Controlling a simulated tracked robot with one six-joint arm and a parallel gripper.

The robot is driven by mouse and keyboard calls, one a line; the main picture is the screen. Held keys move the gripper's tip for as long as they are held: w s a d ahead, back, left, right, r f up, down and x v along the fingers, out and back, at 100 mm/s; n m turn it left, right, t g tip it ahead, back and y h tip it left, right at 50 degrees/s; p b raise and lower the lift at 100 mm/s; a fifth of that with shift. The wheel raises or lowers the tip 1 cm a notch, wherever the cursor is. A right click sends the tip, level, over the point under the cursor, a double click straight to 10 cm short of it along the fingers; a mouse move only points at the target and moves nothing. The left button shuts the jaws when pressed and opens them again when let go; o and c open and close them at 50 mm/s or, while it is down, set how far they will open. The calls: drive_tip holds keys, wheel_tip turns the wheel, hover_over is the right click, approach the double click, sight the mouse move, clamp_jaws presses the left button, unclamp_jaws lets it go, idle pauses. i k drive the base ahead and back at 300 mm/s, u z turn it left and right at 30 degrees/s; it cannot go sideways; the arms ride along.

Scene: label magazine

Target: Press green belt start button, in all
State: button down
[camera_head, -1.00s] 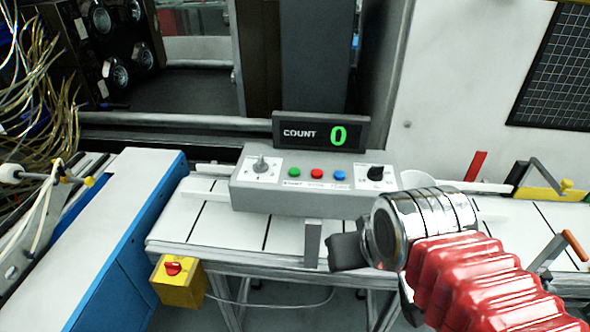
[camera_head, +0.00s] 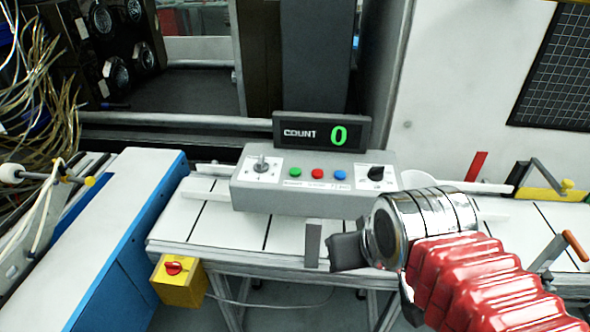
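The green button (camera_head: 295,173) is on the top of a grey control box (camera_head: 290,199), left of a red button (camera_head: 317,174) and a blue button (camera_head: 340,175). My gripper (camera_head: 328,247) is at the front edge of the belt, in front of and below the box, to the right of the green button. It is apart from the buttons. I see a light grey finger and a dark part beside it; I cannot tell whether the fingers are apart.
A joystick (camera_head: 262,163) and a black knob (camera_head: 376,173) flank the buttons. The white belt (camera_head: 222,225) runs under the box. A yellow box with a red knob (camera_head: 178,282) hangs at the front left.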

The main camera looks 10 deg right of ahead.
sight(295, 171)
drive_tip(key=k, duration=1.3)
drive_tip(key=u, duration=0.4)
drive_tip(key=i, duration=0.5)
drive_tip(key=u, duration=0.5)
drive_tip(key=i, duration=1.2)
drive_tip(key=z, duration=0.25)
